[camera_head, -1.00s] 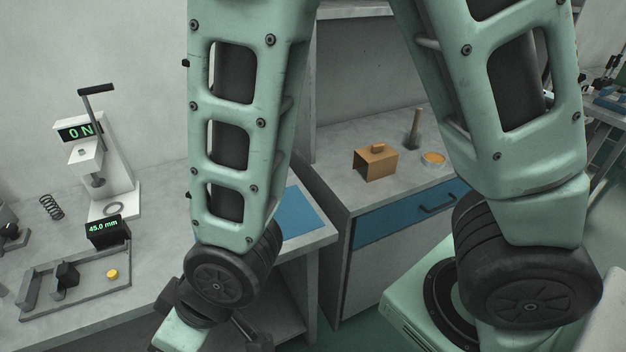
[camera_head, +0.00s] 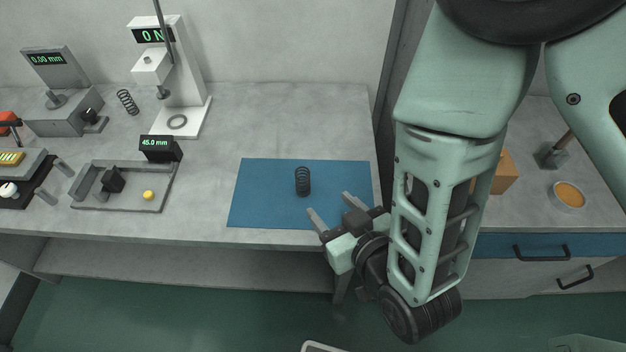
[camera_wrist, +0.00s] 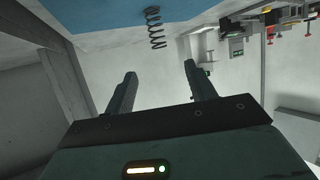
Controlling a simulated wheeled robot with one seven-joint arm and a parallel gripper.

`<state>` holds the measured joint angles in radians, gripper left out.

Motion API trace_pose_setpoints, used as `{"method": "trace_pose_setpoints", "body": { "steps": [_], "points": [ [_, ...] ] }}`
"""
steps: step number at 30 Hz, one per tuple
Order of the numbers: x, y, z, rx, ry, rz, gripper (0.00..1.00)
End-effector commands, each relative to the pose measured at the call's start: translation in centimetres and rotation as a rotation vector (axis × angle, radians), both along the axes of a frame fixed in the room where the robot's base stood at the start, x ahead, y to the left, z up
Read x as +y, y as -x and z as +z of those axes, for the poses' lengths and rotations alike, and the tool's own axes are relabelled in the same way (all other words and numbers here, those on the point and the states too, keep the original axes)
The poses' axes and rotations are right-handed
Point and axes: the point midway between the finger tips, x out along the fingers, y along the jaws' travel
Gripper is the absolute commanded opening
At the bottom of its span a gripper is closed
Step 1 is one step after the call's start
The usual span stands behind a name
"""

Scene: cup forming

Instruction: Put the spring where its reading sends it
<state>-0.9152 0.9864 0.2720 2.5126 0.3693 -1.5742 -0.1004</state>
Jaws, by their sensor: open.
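A dark coil spring (camera_head: 303,181) stands upright on the blue mat (camera_head: 262,205) at the front right of the bench. My gripper (camera_head: 331,208) is open and empty, near the mat's front edge, with its fingers pointing towards the spring but apart from it. In the wrist view the spring (camera_wrist: 154,28) shows beyond and between the fingertips (camera_wrist: 160,72). A second dark spring (camera_head: 128,102) lies on the bench left of the white press (camera_head: 184,90), which reads 0 N. A tray gauge (camera_head: 160,148) reads 45.0 mm; another gauge (camera_head: 46,60) reads 0.00 mm.
A shallow grey tray (camera_head: 122,207) holds a black block and a yellow button (camera_head: 149,195). A brown box (camera_head: 503,174) and an orange-filled dish (camera_head: 569,195) stand on the right counter. The bench between tray and mat is clear.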

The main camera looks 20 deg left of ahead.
Motion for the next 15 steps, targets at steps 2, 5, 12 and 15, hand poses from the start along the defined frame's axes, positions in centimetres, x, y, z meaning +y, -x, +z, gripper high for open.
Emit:
{"method": "trace_pose_setpoints", "body": {
  "steps": [2,5,12,15],
  "points": [
    [0.3,-0.3,-0.7,-0.001,-0.004,0.0,0.55],
    [0.5,-0.5,-0.9,-0.001,-0.004,-0.002,0.55],
    [1.0,-1.0,-1.1,-0.001,-0.003,-0.002,0.55],
    [1.2,-1.2,-1.2,0.0,-0.004,-0.001,0.55]
  ]
}}
